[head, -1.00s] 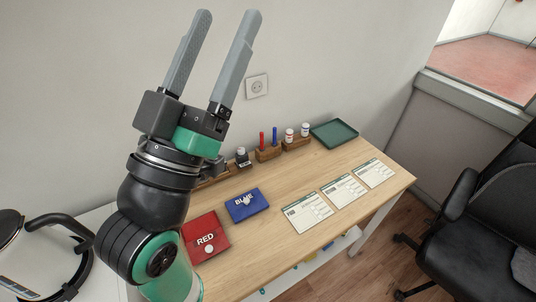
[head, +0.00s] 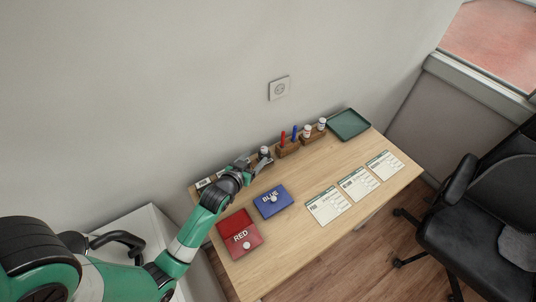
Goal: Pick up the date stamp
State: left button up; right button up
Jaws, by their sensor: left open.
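A small dark stamp with a pale top (head: 264,152), which looks like the date stamp, stands at the back of the wooden table by the wall. My left gripper (head: 249,162) is open and reaches in low from the left, just left of the stamp. Its fingers are small and partly hidden by my wrist, so I cannot tell whether they touch the stamp. My right gripper is not in view.
Right of the stamp, wooden holders carry red and blue markers (head: 289,136) and white bottles (head: 314,130). A green tray (head: 348,124) is at the back right. A red pad (head: 238,234), a blue pad (head: 272,201) and paper forms (head: 357,184) lie nearer.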

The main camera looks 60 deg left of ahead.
aim_at(263, 150)
pick_arm(q)
jog(key=b+x, duration=0.2)
jog(key=x, duration=0.4)
jog(key=shift+w+a, duration=0.15)
jog(key=shift+w+a+f+b, duration=0.15)
jog(key=shift+w+f+b, duration=0.1)
jog(key=shift+b, duration=0.2)
jog(key=b+x, duration=0.2)
jog(key=x, duration=0.2)
jog(key=shift+w+a, duration=0.15)
jog(key=shift+w, duration=0.05)
grip_shut()
